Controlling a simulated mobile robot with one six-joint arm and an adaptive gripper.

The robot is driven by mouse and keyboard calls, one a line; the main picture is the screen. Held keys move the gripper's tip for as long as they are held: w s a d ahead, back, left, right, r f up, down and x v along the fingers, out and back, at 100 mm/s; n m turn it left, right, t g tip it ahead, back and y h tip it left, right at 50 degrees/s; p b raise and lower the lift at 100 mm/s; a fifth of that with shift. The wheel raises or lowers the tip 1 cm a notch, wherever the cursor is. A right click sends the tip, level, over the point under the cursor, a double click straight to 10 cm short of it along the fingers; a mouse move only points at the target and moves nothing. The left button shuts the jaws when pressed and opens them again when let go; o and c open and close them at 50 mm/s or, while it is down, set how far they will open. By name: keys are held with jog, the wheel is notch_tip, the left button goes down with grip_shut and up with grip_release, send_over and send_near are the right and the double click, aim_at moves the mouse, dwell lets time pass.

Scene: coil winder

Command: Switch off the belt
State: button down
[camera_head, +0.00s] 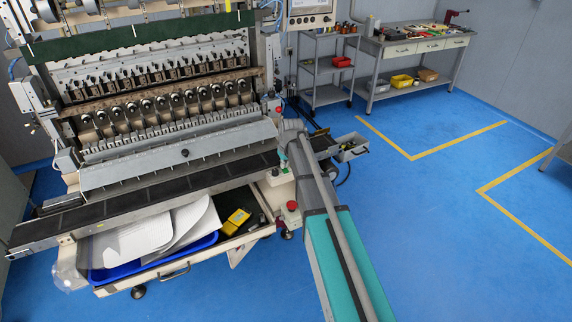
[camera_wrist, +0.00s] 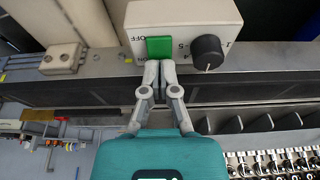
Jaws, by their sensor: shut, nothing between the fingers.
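The belt's control box (camera_wrist: 190,18) is pale, with a green rocker switch (camera_wrist: 159,46) and a black round knob (camera_wrist: 208,52) beside numbers. OFF lettering shows beside the switch. My gripper (camera_wrist: 160,64) is shut and empty, its fingertips together at the lower edge of the green switch. I cannot tell whether they touch it. The dark conveyor belt (camera_head: 150,198) runs along the front of the coil winder (camera_head: 160,95). In the head view my arm reaches to the belt's right end; my fingertips cannot be made out there.
A red button (camera_head: 292,206) sits below the belt's right end. A blue tray (camera_head: 150,262) with white sheets and a yellow item (camera_head: 237,218) are under the belt. A grey shelf cart (camera_head: 328,70) and workbench (camera_head: 415,45) stand behind. The blue floor at right is clear.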

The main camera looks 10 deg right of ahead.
aim_at(285, 170)
jog(key=shift+r, duration=0.15)
jog(key=p+v, duration=0.4)
jog(key=shift+w+a+r, duration=0.1)
jog(key=shift+r, duration=0.05)
jog(key=s+d+r+p, duration=0.1)
jog(key=s+r+p, duration=0.4)
jog(key=r+p, duration=0.2)
jog(key=shift+s+d+r+p, duration=0.15)
jog(key=shift+s+r+p, duration=0.2)
jog(key=shift+p, duration=0.2)
dwell(0.5)
jog(key=s+a+f+m+g+b, duration=0.1)
jog(key=s+a+f+b, duration=0.1)
jog(key=s, duration=0.8)
jog(key=s+a+f+m+g+b, duration=0.1)
jog(key=s+a+f+g+b, duration=0.1)
jog(key=s, duration=0.8)
jog(key=shift+a+f+h, duration=0.3)
jog(key=shift+f+h, duration=0.1)
jog(key=shift+f, duration=0.2)
jog(key=shift+s, duration=0.1)
